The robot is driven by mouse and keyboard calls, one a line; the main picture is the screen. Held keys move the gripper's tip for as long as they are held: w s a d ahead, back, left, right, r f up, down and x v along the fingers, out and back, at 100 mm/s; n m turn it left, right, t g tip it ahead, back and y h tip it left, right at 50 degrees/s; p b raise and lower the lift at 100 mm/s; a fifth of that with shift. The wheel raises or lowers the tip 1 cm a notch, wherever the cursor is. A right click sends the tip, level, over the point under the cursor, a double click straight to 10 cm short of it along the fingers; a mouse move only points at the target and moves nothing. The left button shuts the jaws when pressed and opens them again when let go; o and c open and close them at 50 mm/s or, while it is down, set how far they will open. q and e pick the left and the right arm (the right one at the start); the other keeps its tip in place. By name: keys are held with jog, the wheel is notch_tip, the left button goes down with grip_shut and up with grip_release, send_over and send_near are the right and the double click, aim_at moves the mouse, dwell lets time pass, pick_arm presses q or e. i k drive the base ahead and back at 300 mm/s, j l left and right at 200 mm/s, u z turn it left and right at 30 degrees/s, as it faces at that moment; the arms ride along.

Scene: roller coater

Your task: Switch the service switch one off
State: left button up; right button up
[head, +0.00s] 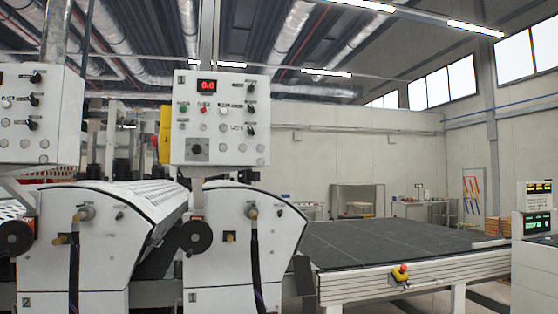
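A white control panel (219,117) stands above the roller unit marked 1 (235,262). It has a red display (207,86) reading 0.0, a green button, a red button and several black knobs along its right side. A dark rotary switch on a square grey plate (196,149) sits at its lower left. The labels are too small to read, so I cannot tell for certain which control is service switch one, nor its position. Neither of my grippers is in view.
A second panel (38,112) stands at the left above the unit marked 2 (75,255). A wide dark conveyor table (400,243) extends right, with a red emergency button (400,272) on its front edge. A console (534,225) with lit displays stands at far right.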

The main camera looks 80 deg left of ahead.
aim_at(155, 141)
jog(key=u, duration=2.35)
jog(key=i+j+u, duration=0.35)
jog(key=j, duration=0.25)
jog(key=i+j+u, duration=0.4)
jog(key=j, duration=0.15)
